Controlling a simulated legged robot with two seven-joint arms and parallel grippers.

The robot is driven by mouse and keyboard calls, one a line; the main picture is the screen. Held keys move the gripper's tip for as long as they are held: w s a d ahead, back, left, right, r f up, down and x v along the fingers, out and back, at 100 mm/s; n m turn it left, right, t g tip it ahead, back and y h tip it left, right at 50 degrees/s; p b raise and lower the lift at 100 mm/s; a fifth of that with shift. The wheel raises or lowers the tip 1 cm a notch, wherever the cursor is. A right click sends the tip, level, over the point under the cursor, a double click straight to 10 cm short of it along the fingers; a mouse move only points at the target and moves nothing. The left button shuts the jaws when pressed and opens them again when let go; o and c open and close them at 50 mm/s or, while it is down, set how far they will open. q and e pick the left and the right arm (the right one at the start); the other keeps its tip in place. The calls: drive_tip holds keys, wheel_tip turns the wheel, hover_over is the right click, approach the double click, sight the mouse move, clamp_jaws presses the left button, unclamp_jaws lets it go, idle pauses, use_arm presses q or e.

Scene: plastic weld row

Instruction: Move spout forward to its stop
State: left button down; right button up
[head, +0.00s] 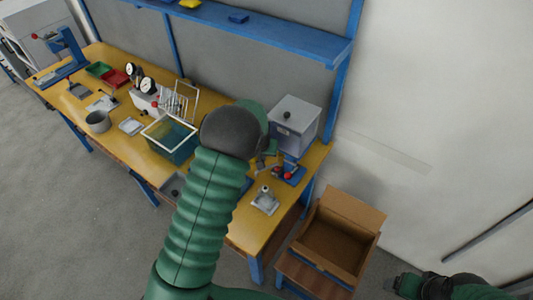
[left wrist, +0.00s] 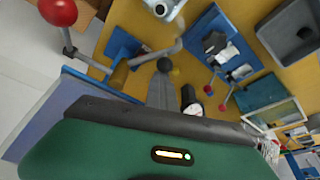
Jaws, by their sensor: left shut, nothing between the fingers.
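The machine with a grey box hopper (head: 293,122) stands on a blue stand at the bench's right end. In the left wrist view, what looks like its spout (left wrist: 151,55), a bent grey tube, lies over a blue base plate (left wrist: 121,44). A lever with a red ball (left wrist: 58,11) is at upper left. My left gripper (head: 264,158) is shut and empty beside the machine, partly hidden by my wrist. In the left wrist view its fingertips (left wrist: 165,66) are close to the tube; contact is unclear. My right gripper (head: 398,285) is at lower right, away from the bench; its jaws are unclear.
A small grey fixture (head: 265,201) stands on the bench in front of the machine. A teal bin (head: 171,148) and gauges are to the left. An open cardboard box (head: 338,238) stands right of the bench. A blue shelf (head: 270,31) is above.

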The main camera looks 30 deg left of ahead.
use_arm(q)
drive_tip(key=shift+s+d, duration=0.1)
drive_tip(key=shift+s, duration=0.2)
drive_tip(key=shift+s+p, duration=0.15)
drive_tip(key=shift+p, duration=0.15)
drive_tip(key=shift+s+d+f+n+p, duration=0.1)
drive_tip(key=shift+s+d+n+p, duration=0.15)
drive_tip(key=shift+n, duration=0.55)
drive_tip(key=shift+d+y, duration=0.15)
drive_tip(key=shift+y, duration=0.15)
drive_tip(key=shift+s+d, duration=0.3)
drive_tip(key=shift+d, duration=0.6)
use_arm(e)
drive_tip(key=shift+s+a+r, duration=0.1)
drive_tip(key=shift+a+r, duration=0.45)
drive_tip(key=shift+r, duration=0.25)
use_arm(q)
drive_tip(key=shift+d, duration=0.2)
use_arm(e)
drive_tip(key=shift+d, duration=0.15)
